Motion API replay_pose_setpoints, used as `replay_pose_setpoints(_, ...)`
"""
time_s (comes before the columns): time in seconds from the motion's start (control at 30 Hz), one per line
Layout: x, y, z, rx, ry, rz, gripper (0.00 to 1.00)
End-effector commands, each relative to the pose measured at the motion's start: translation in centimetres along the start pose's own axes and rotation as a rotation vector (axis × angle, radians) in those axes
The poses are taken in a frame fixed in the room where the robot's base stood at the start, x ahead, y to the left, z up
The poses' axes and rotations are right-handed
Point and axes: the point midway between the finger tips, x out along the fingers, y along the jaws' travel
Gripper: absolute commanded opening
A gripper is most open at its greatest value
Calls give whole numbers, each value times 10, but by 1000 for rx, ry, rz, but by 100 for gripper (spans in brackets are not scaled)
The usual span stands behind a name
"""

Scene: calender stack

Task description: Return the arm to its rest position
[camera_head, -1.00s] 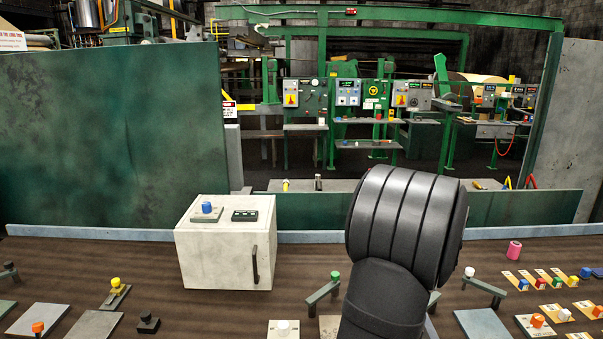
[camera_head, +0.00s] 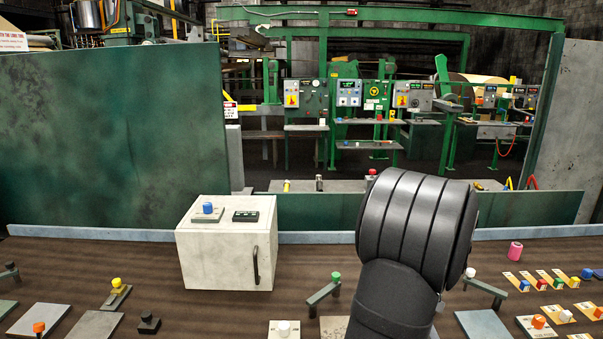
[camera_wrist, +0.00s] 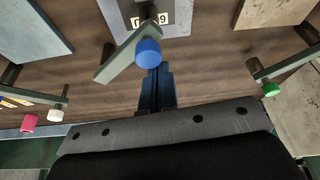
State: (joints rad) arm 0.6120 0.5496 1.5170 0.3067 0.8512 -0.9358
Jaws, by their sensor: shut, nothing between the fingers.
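My arm (camera_head: 415,235) rises at the front right of the head view, its thick dark ribbed joint over the brown table. My gripper shows in the wrist view (camera_wrist: 155,75) as two dark fingers pressed together, with nothing between them. In that view a blue knob (camera_wrist: 148,53) on a grey lever (camera_wrist: 118,64) lies just beyond the fingertips and partly overlaps them in the picture; I cannot tell the distance. A plate numbered 9 (camera_wrist: 152,18) lies behind the knob. The gripper is hidden behind my arm in the head view.
A pale box (camera_head: 227,250) with a handle stands left of my arm. A lever with a green knob (camera_head: 336,276) stands near it. A pink cylinder (camera_head: 515,250) and several coloured knobs lie at the right. The brown table (camera_head: 210,312) is bare before the box.

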Motion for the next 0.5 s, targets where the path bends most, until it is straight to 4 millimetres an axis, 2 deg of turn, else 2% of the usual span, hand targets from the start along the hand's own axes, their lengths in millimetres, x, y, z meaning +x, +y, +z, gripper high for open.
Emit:
replay_pose_setpoints(0.13,5,-4,-13,-3,0,-1,0)
replay_pose_setpoints(0.27,8,-9,-36,-5,3,1,0)
replay_pose_setpoints(0.5,-44,-4,-37,-1,5,4,0)
